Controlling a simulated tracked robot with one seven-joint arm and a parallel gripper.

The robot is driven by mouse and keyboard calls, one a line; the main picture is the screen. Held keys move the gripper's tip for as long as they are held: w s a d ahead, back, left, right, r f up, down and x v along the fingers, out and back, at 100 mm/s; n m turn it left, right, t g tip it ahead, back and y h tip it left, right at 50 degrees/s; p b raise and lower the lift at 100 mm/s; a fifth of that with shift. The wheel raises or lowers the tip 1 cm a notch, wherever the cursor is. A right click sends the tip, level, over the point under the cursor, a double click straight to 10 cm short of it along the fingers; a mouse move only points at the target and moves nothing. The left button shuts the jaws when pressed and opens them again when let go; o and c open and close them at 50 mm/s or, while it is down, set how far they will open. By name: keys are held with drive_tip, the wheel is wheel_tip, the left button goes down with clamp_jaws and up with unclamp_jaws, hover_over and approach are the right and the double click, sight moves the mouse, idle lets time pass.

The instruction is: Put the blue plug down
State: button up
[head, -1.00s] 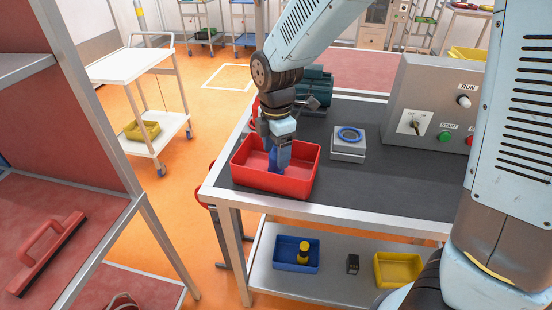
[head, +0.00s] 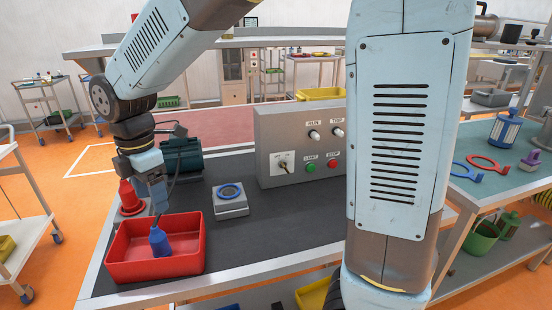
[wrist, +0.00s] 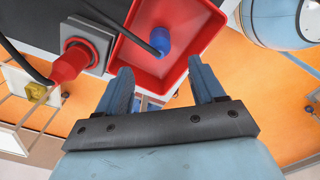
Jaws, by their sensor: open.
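The blue plug (head: 160,243) stands roughly upright inside the red bin (head: 183,263) on the dark worktop. A dark cable rises from its top. In the wrist view the blue plug (wrist: 164,40) is inside the red bin (wrist: 190,66), beyond the fingertips. My gripper (head: 156,200) is above the bin, over the plug and apart from it. In the wrist view its two blue fingers (wrist: 163,80) are spread with nothing between them.
A red plug (wrist: 70,66) on a grey socket is beside the bin. A grey block with a blue ring (head: 231,201) is to the bin's right. A control box (head: 300,150) stands behind on the right.

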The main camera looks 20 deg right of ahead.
drive_tip(key=s+d+r+m+t, duration=0.1)
drive_tip(key=d+r+m, duration=0.1)
drive_tip(key=d+m, duration=0.3)
drive_tip(key=d+r+m+t+y, duration=0.1)
drive_tip(key=d+r+m, duration=0.2)
drive_tip(key=d, duration=0.4)
drive_tip(key=s+d+r+m+t, duration=0.1)
drive_tip(key=d+r+m, duration=0.1)
drive_tip(key=d+m, duration=0.3)
drive_tip(key=s+d+r+m+t+h, duration=0.1)
drive_tip(key=s+d+m+t, duration=0.1)
drive_tip(key=s+d+m, duration=0.7)
drive_tip(key=shift+d+r+m+t, duration=0.35)
drive_tip(key=shift+d+m, duration=0.75)
drive_tip(key=shift+d, duration=0.6)
